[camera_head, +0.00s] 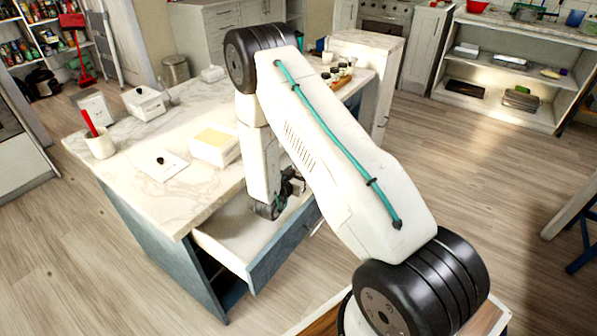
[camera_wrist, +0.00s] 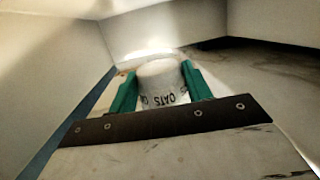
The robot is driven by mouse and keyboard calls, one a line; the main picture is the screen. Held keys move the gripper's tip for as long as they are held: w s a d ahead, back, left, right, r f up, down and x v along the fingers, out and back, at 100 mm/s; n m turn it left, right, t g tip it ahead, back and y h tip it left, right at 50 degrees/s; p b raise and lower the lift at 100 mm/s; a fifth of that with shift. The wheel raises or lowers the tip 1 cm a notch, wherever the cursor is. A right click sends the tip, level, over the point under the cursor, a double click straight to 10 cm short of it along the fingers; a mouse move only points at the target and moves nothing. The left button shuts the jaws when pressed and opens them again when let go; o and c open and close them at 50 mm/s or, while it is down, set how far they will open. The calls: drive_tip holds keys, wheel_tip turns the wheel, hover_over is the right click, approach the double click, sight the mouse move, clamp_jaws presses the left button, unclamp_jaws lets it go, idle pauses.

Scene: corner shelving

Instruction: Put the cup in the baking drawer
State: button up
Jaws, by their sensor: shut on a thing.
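My gripper (camera_wrist: 159,72) is shut on a white cup (camera_wrist: 160,88) with dark lettering that reads "OATS". Its two green fingers press on either side of the cup in the wrist view. In the head view my arm reaches down over the open drawer (camera_head: 282,256) in the island, which has a blue front and a pale inside. The cup is hidden there behind my arm. Pale walls surround the cup in the wrist view; I cannot tell whether it touches the drawer floor.
The marble-topped island (camera_head: 200,190) carries a white box (camera_head: 215,147), a lidded white container (camera_head: 145,103), a crock with a red utensil (camera_head: 99,143) and several small jars (camera_head: 337,74). Open shelving (camera_head: 500,75) stands at the back right.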

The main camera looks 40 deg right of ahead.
drive_tip(key=shift+f, duration=0.4)
drive_tip(key=o, duration=1)
drive_tip(key=shift+o, duration=0.2)
drive_tip(key=shift+r, duration=0.3)
drive_tip(key=v, duration=1.2)
drive_tip(key=shift+r, duration=0.3)
